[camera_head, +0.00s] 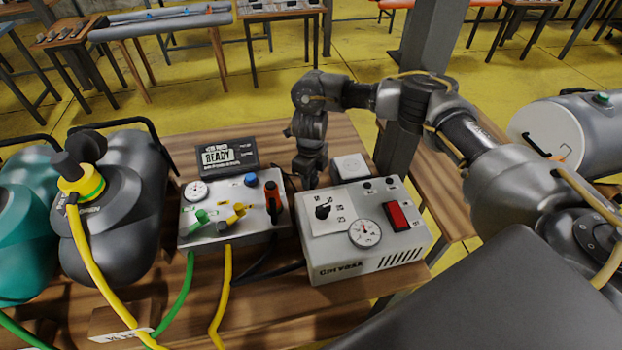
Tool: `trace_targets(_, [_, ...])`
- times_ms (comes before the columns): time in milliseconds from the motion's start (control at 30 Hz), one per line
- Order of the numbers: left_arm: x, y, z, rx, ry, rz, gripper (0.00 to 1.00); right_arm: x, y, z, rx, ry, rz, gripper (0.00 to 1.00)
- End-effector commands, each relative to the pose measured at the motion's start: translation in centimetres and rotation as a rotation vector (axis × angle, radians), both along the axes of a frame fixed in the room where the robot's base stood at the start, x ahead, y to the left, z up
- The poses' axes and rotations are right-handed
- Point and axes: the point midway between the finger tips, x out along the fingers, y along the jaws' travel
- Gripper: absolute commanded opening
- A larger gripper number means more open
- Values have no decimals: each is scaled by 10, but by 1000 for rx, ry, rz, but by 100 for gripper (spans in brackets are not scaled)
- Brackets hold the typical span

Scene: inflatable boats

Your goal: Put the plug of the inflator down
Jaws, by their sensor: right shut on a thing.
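The inflator, a grey box (365,237) with a dial, a black knob and a red switch, stands on the wooden table. My right gripper (309,172) points down just behind the two grey boxes, near the table's far edge. It is shut on the plug, which is small, dark and mostly hidden by the fingers and boxes. A small white socket block (350,167) lies just right of the gripper, apart from it as seen here. My left gripper is not in view.
A second grey box (235,209) with coloured valves stands left of the inflator, with a READY display (227,154) behind it. Yellow (95,265) and green (175,298) hoses cross the table. A dark tank (128,205) stands at left. Bare wood (345,128) shows behind the gripper.

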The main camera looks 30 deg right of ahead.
Motion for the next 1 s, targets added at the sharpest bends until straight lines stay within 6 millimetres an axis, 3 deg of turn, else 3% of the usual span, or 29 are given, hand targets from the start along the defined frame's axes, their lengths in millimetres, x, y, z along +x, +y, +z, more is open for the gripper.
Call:
trace_targets(100, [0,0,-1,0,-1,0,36,0,0,-9,0,0,-1,0])
trace_targets(867, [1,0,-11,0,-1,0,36,0,0,-21,0,0,0,0])
trace_targets(900, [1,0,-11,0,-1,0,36,0,0,-21,0,0,0,36])
trace_targets(1000, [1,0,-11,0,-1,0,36,0,0,-21,0,0,0,49])
